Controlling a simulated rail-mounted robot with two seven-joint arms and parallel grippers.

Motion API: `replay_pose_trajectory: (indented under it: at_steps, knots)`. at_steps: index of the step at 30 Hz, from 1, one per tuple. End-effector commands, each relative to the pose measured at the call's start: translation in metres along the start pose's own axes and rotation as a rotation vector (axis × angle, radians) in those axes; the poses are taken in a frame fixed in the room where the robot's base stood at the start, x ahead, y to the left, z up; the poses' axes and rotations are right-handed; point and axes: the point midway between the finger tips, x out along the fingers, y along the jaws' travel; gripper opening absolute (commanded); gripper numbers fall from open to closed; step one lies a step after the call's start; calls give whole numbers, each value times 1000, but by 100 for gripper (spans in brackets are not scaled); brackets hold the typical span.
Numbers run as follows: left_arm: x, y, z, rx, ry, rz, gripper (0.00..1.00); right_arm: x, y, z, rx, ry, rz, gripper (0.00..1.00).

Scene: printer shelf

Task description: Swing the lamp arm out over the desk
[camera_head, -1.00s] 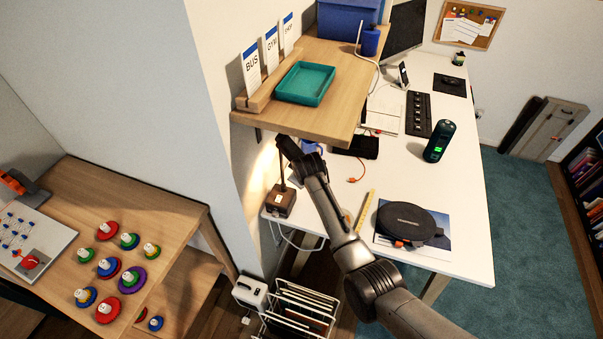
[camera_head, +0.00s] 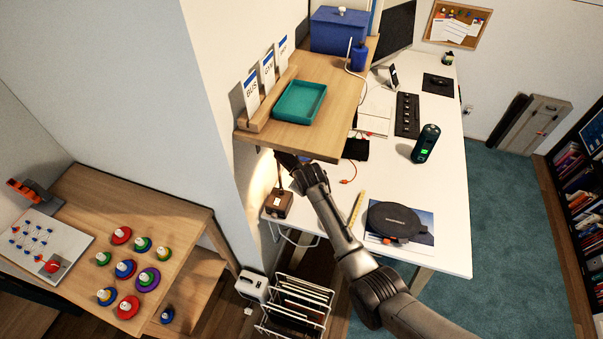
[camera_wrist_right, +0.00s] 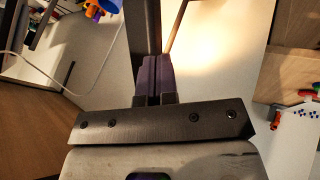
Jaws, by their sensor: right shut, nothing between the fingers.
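The lamp's dark wooden base (camera_head: 279,203) stands at the desk's near left corner, close to the wall. Its thin stem rises towards the shelf. The lamp's arm and head are mostly hidden by the shelf and my arm. A warm patch of light falls on the wall beside it. My right gripper (camera_head: 283,158) reaches to the shelf's front lower edge, above the lamp base, its tips partly hidden. In the right wrist view the fingers (camera_wrist_right: 152,80) are together and empty. A dark bar lies just beyond them; I cannot tell whether they touch it. My left gripper is out of view.
The wooden shelf (camera_head: 325,138) with a teal tray (camera_head: 300,102) overhangs the lamp. The white desk (camera_head: 400,180) holds a dark round case (camera_head: 395,220) and a green-lit cylinder (camera_head: 426,143). A wire rack (camera_head: 297,305) stands on the floor below. The desk's middle is largely clear.

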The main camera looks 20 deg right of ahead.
Motion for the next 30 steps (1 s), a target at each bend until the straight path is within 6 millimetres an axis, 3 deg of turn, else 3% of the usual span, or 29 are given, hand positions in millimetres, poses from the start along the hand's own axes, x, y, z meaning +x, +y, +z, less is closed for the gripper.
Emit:
replay_pose_trajectory:
  at_steps: [1,6,20,25,30]
  knots:
    - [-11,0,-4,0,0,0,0,-8,3,-3,-1,0,0,0]
    - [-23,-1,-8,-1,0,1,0,-16,2,-3,-3,2,-1,0]
    - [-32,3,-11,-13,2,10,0,-22,0,1,0,1,-4,0]
    - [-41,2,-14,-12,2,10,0,-35,-17,33,41,-24,-19,0]
    - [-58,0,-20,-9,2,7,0,-77,-54,97,125,-71,-53,0]
